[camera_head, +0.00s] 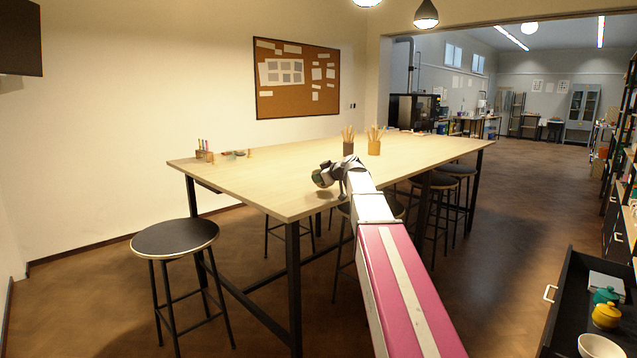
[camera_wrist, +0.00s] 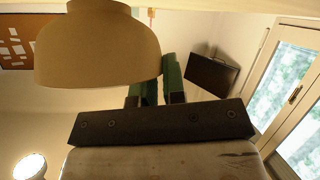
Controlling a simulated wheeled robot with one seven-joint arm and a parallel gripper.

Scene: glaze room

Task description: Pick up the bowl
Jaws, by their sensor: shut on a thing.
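A tan bowl (camera_wrist: 97,50) fills the upper left of the wrist view, its narrow foot toward the picture's top and its wide rim toward the bottom. My gripper (camera_wrist: 160,82) has its green fingers at the bowl's right edge and is shut on it. The bowl hides part of the fingers. In the head view my gripper (camera_head: 324,175) is at the near side of the long table's top, seen from behind; I cannot make out the held bowl there. Another bowl, white (camera_head: 599,346), sits in the open drawer at bottom right.
The wooden table (camera_head: 260,185) carries two brush pots (camera_head: 374,147) and small items at its left end. Black stools (camera_head: 175,238) stand around it. The open drawer (camera_head: 575,305) also holds a yellow jar (camera_head: 606,316) and a green jar (camera_head: 606,296).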

